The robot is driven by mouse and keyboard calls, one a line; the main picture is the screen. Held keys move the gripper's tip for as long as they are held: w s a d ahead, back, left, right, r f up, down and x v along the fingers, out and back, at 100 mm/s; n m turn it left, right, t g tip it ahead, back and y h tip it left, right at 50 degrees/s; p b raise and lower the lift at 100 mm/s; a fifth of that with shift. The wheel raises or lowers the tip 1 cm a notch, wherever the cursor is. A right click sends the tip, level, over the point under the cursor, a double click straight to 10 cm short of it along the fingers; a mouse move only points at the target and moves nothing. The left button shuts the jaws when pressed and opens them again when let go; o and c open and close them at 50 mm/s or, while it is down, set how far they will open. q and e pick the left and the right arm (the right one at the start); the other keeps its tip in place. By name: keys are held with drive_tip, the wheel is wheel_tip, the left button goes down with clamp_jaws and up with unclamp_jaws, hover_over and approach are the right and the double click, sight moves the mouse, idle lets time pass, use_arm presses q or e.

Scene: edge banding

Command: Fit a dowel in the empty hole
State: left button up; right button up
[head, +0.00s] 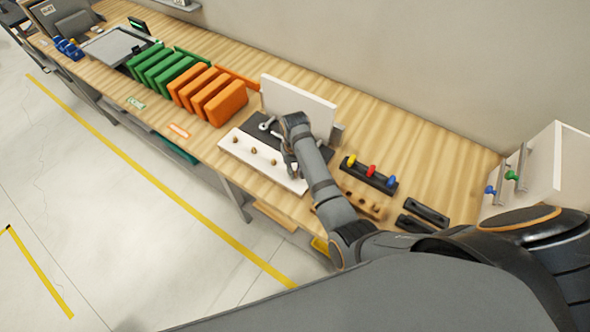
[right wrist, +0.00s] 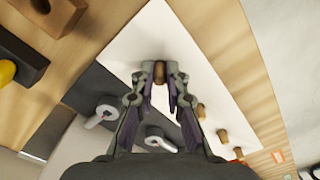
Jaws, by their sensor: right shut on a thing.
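A white panel (head: 240,152) lies on the bench with a row of wooden dowels standing in it, such as this dowel (head: 254,150). The row also shows in the right wrist view, where one dowel (right wrist: 222,136) stands in the middle. My right gripper (head: 291,168) is over the right end of the panel. In the right wrist view the right gripper (right wrist: 160,78) is shut on a wooden dowel (right wrist: 159,71), in line with the row. The hole is hidden; I cannot tell whether the held dowel is in it. My left gripper is out of view.
A wooden block (head: 362,206) holding dowels is right of the panel. A black rack (head: 368,177) with yellow, red and blue knobs stands behind it. An upright white board (head: 298,106) stands behind the gripper.

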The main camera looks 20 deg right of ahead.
drive_tip(key=shift+f, duration=0.1)
drive_tip(key=o, duration=0.8)
drive_tip(key=shift+r+p, duration=0.45)
drive_tip(key=shift+r, duration=2.1)
drive_tip(key=shift+f, duration=0.1)
